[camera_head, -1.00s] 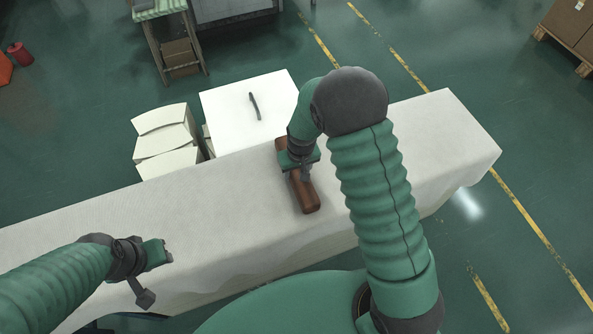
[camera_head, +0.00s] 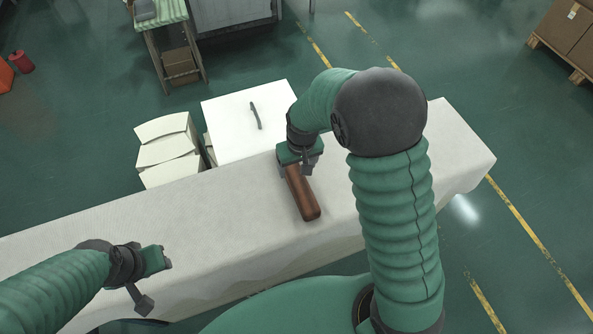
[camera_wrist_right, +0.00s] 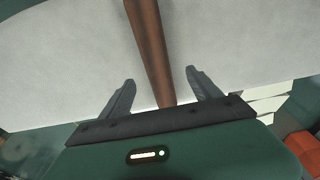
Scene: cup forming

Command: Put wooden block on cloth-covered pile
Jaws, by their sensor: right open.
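The brown wooden block (camera_head: 305,196) lies lengthwise across the long table, its near end in full view. My right gripper (camera_head: 294,168) is over its far end and hides that end in the head view. In the right wrist view the block (camera_wrist_right: 150,45) runs between the two spread fingers of this gripper (camera_wrist_right: 159,80), with a gap on each side. The white, square-topped pile (camera_head: 225,135) stands behind the table, with a thin dark strip on top. My left gripper (camera_head: 166,259) is at the table's left part, apart from the block; its jaw opening is unclear.
The long table (camera_head: 180,225) has a white cloth cover and is clear around the block. Stacks of white sheets (camera_head: 165,150) stand left of the pile. A wooden stand (camera_head: 160,45) is farther back, and boxes on a pallet (camera_head: 565,40) are far right.

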